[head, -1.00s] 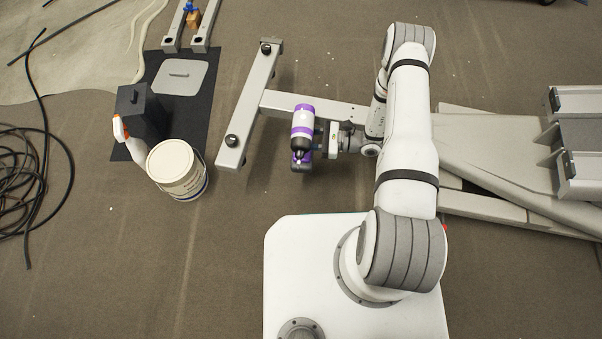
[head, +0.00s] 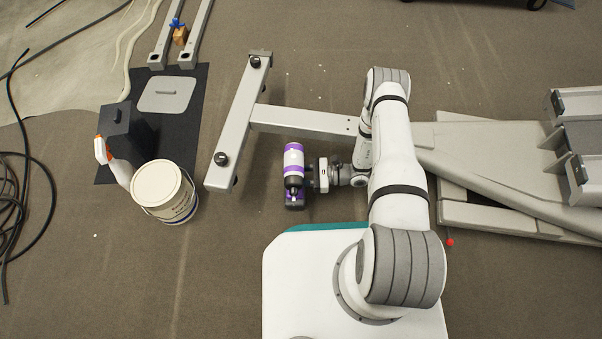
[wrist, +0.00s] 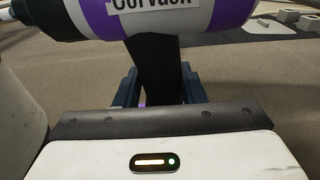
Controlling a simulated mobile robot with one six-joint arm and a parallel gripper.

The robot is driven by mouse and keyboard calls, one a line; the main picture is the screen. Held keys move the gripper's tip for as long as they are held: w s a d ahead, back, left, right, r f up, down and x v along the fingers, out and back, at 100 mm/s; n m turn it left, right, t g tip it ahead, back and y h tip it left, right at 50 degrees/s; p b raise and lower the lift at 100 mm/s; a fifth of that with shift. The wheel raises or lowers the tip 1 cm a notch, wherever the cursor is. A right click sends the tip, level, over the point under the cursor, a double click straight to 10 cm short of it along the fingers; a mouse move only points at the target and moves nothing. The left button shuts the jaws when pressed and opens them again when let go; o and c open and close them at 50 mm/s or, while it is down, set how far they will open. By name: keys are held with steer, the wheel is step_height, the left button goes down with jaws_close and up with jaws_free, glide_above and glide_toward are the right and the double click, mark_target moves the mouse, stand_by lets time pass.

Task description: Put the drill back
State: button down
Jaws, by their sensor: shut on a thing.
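The drill (head: 293,160) is purple, white and black. In the head view it hangs in front of my gripper (head: 309,176), left of my arm and above the floor. In the wrist view the drill's body (wrist: 215,18) spans the top of the picture, with part of a printed label. Its dark handle (wrist: 155,70) runs down between the blue-grey fingers of my gripper (wrist: 158,88), which is shut on it. The lower end of the handle is hidden behind my gripper's housing in the wrist view.
A grey T-shaped metal frame (head: 240,125) lies just beyond and left of the drill. A white bucket (head: 160,185), a spray bottle (head: 112,163) and a dark box (head: 128,130) stand at left by a black mat (head: 188,130). Grey equipment (head: 490,165) fills the right.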

steer(key=shift+f, duration=0.9)
steer(key=shift+r, duration=0.1)
steer(key=c, duration=0.9)
jaws_free()
steer(key=d+p, duration=0.1)
steer(key=d, duration=0.2)
steer(key=d+p, duration=0.1)
steer(key=d, duration=0.3)
steer(key=shift+s+d+r, duration=0.15)
steer(key=shift+s+d, duration=0.05)
steer(key=shift+d, duration=0.05)
